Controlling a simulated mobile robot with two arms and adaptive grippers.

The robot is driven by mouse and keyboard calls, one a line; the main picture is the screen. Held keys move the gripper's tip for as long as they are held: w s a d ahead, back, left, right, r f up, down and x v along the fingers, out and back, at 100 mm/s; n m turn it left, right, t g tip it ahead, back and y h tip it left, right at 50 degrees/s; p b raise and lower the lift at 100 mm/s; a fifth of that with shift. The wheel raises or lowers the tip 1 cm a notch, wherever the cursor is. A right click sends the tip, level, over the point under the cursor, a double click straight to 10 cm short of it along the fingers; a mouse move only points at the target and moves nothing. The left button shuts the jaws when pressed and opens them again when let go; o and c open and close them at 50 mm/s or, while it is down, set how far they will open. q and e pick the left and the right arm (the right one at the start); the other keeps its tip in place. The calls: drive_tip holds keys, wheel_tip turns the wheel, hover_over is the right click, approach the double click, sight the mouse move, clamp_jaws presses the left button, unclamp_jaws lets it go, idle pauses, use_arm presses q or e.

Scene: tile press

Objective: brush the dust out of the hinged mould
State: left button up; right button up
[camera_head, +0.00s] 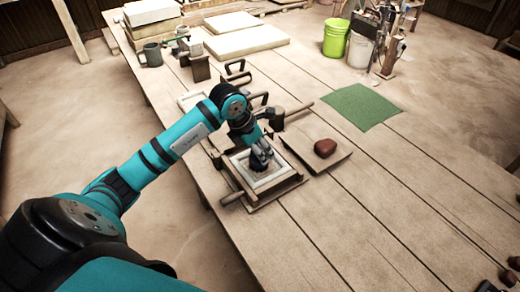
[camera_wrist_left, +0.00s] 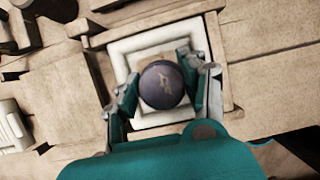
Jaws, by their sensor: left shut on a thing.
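The mould (camera_head: 291,183) is a wooden frame with a white raised square inside, lying open on the table; the white square also fills the middle of the left wrist view (camera_wrist_left: 150,38). My left gripper (camera_head: 257,160) is over the middle of the mould, pointing down. Its fingers are shut on a dark round-topped object (camera_wrist_left: 162,85), which looks like the brush seen from above. Its lower end is hidden, so I cannot tell whether it touches the mould floor. No dust can be made out. My right gripper is not in view.
A reddish-brown lump (camera_head: 325,147) lies on a thin board right of the mould. A green mat (camera_head: 361,107) lies farther right. Behind are a grey mug (camera_head: 152,54) and pale slabs (camera_head: 246,42). The table's front right is largely bare.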

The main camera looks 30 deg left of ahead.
use_arm(q)
drive_tip(key=shift+w+a, duration=0.1)
drive_tip(key=shift+w, duration=0.45)
drive_tip(key=shift+w+a+b, duration=0.2)
drive_tip(key=shift+w+b, duration=0.25)
drive_tip(key=shift+w, duration=0.2)
drive_tip(key=shift+s+a, duration=0.3)
drive_tip(key=shift+s, duration=0.55)
drive_tip(key=shift+s+a, duration=0.3)
drive_tip(key=shift+s, duration=0.55)
drive_tip(key=shift+s+d, duration=0.15)
drive_tip(key=shift+d, duration=0.6)
drive_tip(key=shift+s+d, duration=0.25)
drive_tip(key=shift+d, duration=0.6)
drive_tip(key=shift+w+d, duration=0.25)
drive_tip(key=shift+w, duration=0.55)
drive_tip(key=shift+w+d, duration=0.25)
drive_tip(key=shift+w, duration=0.5)
drive_tip(key=shift+w+a+f+b, duration=0.1)
drive_tip(key=shift+w+a+b, duration=0.15)
drive_tip(key=shift+a+b, duration=0.45)
drive_tip(key=shift+a, duration=0.1)
drive_tip(key=shift+a, duration=0.1)
